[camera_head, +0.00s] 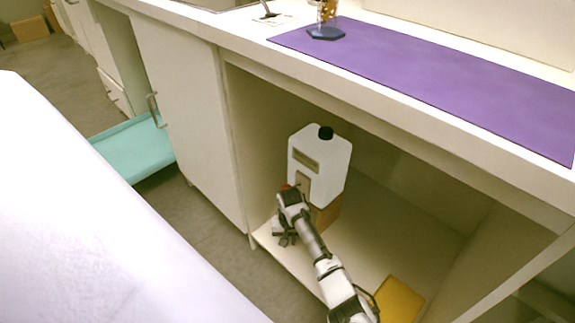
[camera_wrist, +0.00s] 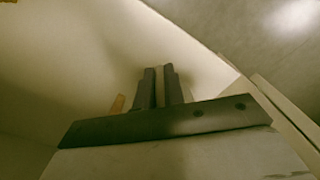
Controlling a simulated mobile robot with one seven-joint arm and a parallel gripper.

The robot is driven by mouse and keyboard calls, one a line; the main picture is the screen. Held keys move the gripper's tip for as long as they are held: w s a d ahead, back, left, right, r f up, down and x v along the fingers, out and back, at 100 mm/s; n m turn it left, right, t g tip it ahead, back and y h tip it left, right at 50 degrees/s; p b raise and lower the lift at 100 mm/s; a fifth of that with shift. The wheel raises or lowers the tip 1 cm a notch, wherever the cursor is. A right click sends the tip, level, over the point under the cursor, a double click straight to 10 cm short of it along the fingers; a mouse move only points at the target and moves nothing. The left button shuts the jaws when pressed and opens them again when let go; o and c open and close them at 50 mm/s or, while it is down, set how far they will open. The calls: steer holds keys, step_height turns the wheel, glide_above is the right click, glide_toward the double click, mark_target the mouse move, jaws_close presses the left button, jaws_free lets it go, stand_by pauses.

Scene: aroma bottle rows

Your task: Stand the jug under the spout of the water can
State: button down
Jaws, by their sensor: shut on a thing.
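The water can (camera_head: 327,160) is a white canister with a black cap. It stands upright on a brown block (camera_head: 326,216) inside the open cabinet. Its spout is not clear, as my arm covers the can's lower front. My gripper (camera_head: 284,238) is low in front of the can, near the shelf's front left edge. In the wrist view my gripper's dark fingers (camera_wrist: 160,88) are close together with a thin pale strip between them. This strip may be part of the jug; I cannot make out the jug's body in either view.
The cabinet shelf (camera_head: 365,236) is bare around the block, with a yellow board (camera_head: 398,300) nearer the front right. A closed cabinet door (camera_head: 190,105) is at left. The counter above carries a purple mat (camera_head: 440,85) and a blue-based stand (camera_head: 326,33). A teal tray (camera_head: 135,150) is low at left.

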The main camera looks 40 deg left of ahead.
steer(key=shift+d+f, duration=0.2)
steer(key=shift+f, duration=0.1)
steer(key=shift+f, duration=0.1)
steer(key=c, duration=1.9)
jaws_free()
steer(key=shift+f, duration=0.1)
steer(key=shift+c, duration=0.2)
steer(key=o, duration=0.4)
steer(key=shift+o, duration=0.2)
step_height(320, 180, up, 12)
steer(key=p, duration=1.2)
steer(key=shift+r, duration=0.2)
